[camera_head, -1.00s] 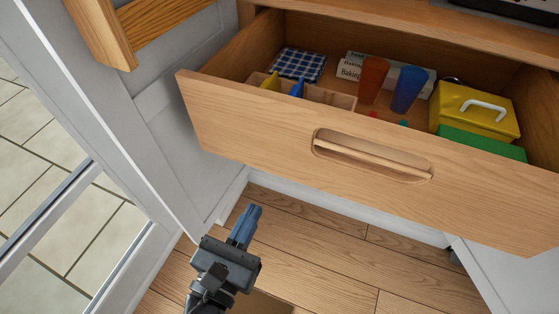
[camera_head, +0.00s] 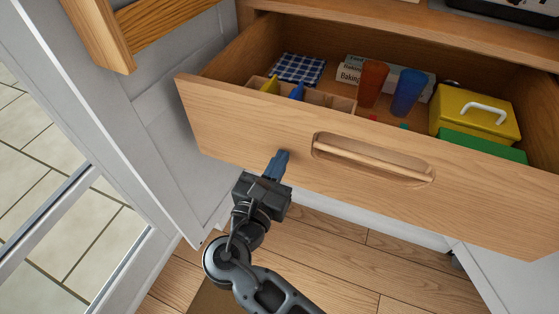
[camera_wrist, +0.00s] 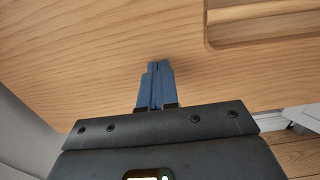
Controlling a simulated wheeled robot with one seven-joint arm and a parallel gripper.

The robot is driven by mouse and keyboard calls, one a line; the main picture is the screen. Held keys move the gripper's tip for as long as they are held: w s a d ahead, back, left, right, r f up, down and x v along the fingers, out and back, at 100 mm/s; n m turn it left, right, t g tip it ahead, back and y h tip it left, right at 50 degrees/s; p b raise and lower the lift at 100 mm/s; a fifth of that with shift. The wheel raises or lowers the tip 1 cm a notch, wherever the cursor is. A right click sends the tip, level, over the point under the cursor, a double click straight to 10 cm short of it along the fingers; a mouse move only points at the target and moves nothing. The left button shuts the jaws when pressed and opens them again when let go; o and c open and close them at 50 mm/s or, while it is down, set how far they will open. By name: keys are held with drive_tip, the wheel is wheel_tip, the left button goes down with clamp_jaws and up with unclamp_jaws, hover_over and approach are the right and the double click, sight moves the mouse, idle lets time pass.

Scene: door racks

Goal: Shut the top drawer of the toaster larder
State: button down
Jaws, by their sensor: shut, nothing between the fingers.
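The top drawer (camera_head: 235,125) of the wooden larder is pulled out, its light wood front facing me. A recessed handle (camera_head: 372,158) sits in the middle of the front. My gripper (camera_head: 281,156) is shut and empty, with its blue fingers at the drawer front, left of and a little below the handle's left end. In the wrist view the fingertips (camera_wrist: 157,66) lie over the wood front (camera_wrist: 90,60), with the handle recess (camera_wrist: 265,25) at upper right. I cannot tell whether the fingertips touch the wood.
The drawer holds a checked cloth (camera_head: 298,67), an orange cup (camera_head: 372,82), a blue cup (camera_head: 408,92), a yellow box (camera_head: 474,112) and a green box (camera_head: 482,144). A grey door with a wooden rack (camera_head: 160,30) stands open at left. Wood floor (camera_head: 340,262) shows below.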

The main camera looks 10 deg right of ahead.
drive_tip(key=shift+w+d, duration=0.15)
drive_tip(key=shift+w, duration=0.05)
idle(0.3)
drive_tip(key=b+x, duration=0.2)
drive_tip(key=x, duration=1.4)
drive_tip(key=b+x, duration=0.3)
drive_tip(key=x, duration=1.4)
drive_tip(key=shift+w+d+f, duration=0.2)
drive_tip(key=shift+b+x, duration=0.55)
drive_tip(key=shift+x, duration=0.4)
drive_tip(key=shift+w+d+r, duration=0.1)
drive_tip(key=shift+r, duration=0.25)
